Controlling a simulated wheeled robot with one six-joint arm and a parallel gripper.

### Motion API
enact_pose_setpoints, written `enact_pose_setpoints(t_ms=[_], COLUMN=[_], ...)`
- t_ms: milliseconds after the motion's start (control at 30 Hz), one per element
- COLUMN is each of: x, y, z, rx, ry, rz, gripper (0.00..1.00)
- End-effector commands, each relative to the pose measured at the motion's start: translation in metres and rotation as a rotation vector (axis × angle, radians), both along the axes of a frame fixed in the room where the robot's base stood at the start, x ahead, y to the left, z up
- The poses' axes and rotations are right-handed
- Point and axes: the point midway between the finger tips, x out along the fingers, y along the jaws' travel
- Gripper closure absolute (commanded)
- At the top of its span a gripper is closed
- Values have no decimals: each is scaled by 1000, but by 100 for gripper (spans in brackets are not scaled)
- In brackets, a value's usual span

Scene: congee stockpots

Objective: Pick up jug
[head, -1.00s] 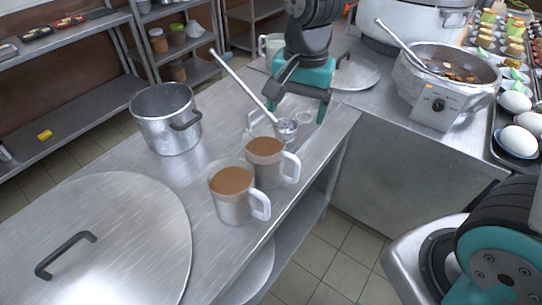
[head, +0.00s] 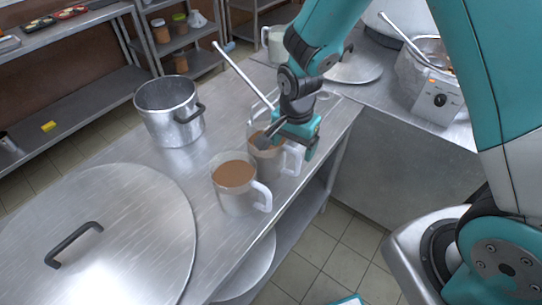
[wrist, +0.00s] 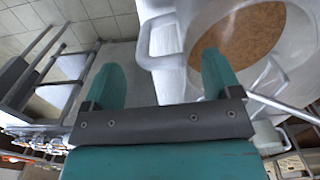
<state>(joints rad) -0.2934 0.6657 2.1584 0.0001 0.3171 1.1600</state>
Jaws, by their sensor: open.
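Two clear jugs of brown liquid stand on the steel counter, a front jug (head: 238,200) and a back jug (head: 264,168). Each has a pale handle on its right side. My gripper (head: 287,148) is low over the back jug's handle side and hides part of its rim. In the wrist view, my gripper (wrist: 160,62) is open, and a jug handle (wrist: 160,40) shows between and beyond the two teal fingers. The jug's round mouth with brown liquid (wrist: 238,42) lies to the right, partly behind the right finger. I cannot tell whether the fingers touch the jug.
A steel pot (head: 170,118) stands behind left, and a large lid (head: 110,230) lies at the front left of the counter (head: 130,150). A long-handled ladle (head: 240,72) leans behind the jugs. Another jug (head: 274,44) and a lid (head: 358,66) stand farther back.

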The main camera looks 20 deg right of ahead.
Motion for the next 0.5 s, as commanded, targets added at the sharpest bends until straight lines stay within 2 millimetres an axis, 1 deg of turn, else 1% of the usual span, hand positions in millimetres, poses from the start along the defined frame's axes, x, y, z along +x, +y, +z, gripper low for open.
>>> enact_pose_setpoints(t_ms=[33, 100, 233, 333, 500], x=[-1, -1, -1, 0, 0], y=[0, 0, 0, 0, 0], z=[-10, -22, -38, -43, -43], rx=[-2, -2, -1, 0, 0], ry=[5, 5, 3, 0, 0], rz=[0, 0, 0, 0, 0], gripper=[16, 16, 16, 16, 16])
